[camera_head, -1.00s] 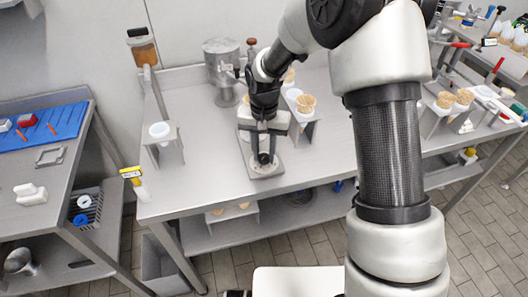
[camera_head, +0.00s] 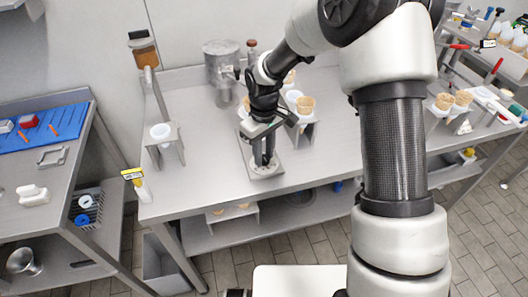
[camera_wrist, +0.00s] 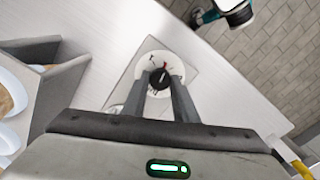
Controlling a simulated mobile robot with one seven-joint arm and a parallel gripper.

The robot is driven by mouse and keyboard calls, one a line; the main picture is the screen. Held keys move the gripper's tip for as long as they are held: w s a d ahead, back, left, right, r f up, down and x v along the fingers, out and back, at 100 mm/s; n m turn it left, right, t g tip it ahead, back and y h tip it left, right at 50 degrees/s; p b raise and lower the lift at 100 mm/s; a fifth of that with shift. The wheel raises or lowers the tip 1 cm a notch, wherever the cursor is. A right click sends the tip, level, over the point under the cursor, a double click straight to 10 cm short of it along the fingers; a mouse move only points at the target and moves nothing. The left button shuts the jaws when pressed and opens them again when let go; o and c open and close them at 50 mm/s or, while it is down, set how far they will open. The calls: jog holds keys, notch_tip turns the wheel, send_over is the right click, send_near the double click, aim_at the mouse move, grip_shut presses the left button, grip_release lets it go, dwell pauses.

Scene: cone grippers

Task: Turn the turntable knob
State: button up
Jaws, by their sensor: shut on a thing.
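The turntable (camera_head: 262,171) is a round pale disc on a square grey base plate on the metal table. It also shows in the wrist view (camera_wrist: 147,62), with a small red mark beside the knob. The knob (camera_wrist: 159,78) is small, black and round, at the middle of the disc. My gripper (camera_head: 262,162) points down over the turntable. In the wrist view its two fingers (camera_wrist: 162,88) come down on either side of the knob and are shut on it. The finger pads partly hide the knob's sides.
A stand with cups and cones (camera_head: 304,118) is close behind the turntable to the right. A grey metal pot (camera_head: 221,62) stands behind. A small stand with a white cup (camera_head: 162,134) is at the left. The table's front edge (camera_head: 250,190) is near the turntable.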

aim_at(264, 157)
jog(key=n+p, duration=0.1)
jog(key=n, duration=0.4)
jog(key=shift+r+n, duration=0.15)
jog(key=shift+n, duration=0.15)
jog(key=shift+n+p, duration=0.8)
jog(key=shift+n, duration=1.1)
jog(key=o, duration=1.1)
jog(key=shift+c, duration=0.2)
notch_tip(264, 157, up, 17)
jog(key=p, duration=0.1)
jog(key=shift+r, duration=0.15)
